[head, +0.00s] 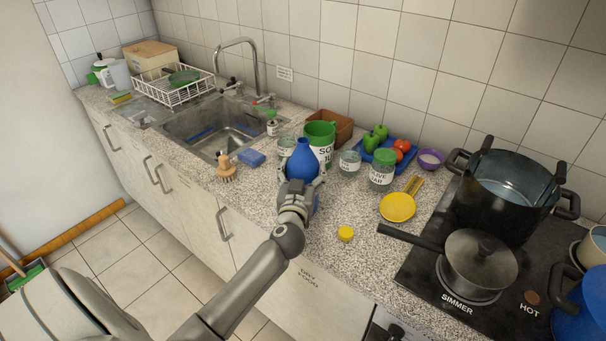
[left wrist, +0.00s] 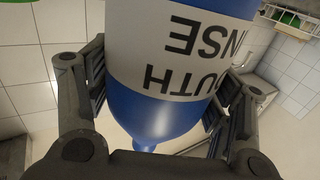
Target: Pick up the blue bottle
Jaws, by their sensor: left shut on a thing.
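The blue bottle (head: 302,158) has a narrow neck at the top and stands roughly upright near the front edge of the counter in the head view. In the left wrist view the blue bottle (left wrist: 165,104) fills the middle, with a white label whose letters appear upside down. The fingers of my left gripper (left wrist: 158,95) are on both sides of it there. The bottle's base is hidden, so I cannot tell whether it touches the counter. My right gripper is not in view.
A green tin (head: 320,137) and a glass jar (head: 349,163) stand close to the bottle. The sink (head: 205,128) is to the left, the stove with pots (head: 480,262) to the right.

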